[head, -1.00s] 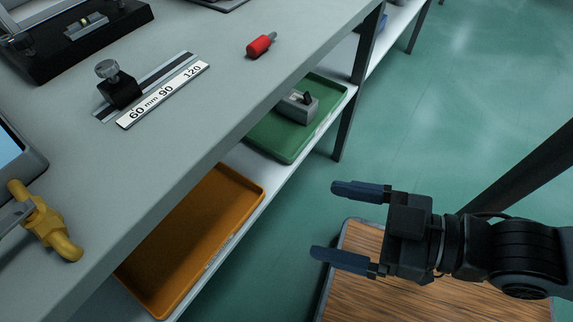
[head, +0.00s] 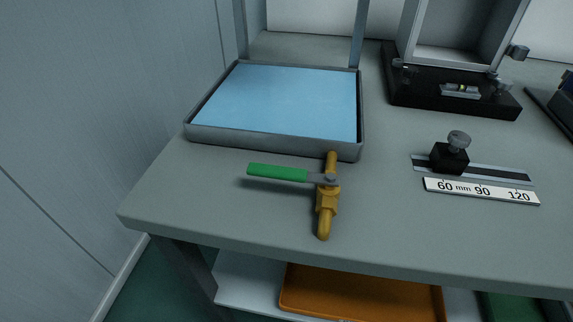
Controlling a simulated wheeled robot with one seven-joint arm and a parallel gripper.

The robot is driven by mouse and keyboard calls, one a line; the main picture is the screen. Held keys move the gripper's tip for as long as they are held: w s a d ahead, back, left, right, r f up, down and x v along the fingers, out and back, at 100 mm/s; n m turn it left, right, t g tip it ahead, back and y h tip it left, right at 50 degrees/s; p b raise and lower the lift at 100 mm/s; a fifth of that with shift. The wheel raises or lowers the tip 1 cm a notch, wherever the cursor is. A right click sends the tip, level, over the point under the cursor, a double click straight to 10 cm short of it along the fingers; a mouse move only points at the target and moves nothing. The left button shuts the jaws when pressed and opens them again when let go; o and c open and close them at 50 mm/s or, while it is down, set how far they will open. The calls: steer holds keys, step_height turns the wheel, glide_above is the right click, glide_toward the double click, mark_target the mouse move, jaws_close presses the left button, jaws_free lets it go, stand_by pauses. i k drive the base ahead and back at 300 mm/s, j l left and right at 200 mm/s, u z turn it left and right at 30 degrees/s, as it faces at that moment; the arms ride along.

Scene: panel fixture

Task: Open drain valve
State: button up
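The drain valve (head: 326,200) is a brass pipe fitting at the front edge of the grey bench, in front of a tray with a blue surface. Its lever (head: 278,173) has a green grip and points left, across the line of the brass pipe. My gripper is not in the current head view.
The grey-rimmed tray (head: 260,140) stands behind the valve. A sliding stop on a scale (head: 482,190) marked 60, 90 and 120 mm lies to the right. A black fixture (head: 440,95) stands at back right. An orange tray (head: 360,295) sits on the lower shelf. A wall is at left.

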mark_target(300, 175)
steer(key=k+j+z, duration=0.15)
steer(key=k, duration=0.25)
steer(key=k+j+z, duration=0.1)
steer(key=k+j, duration=0.2)
steer(key=k+j+z, duration=0.15)
steer(key=k, duration=0.35)
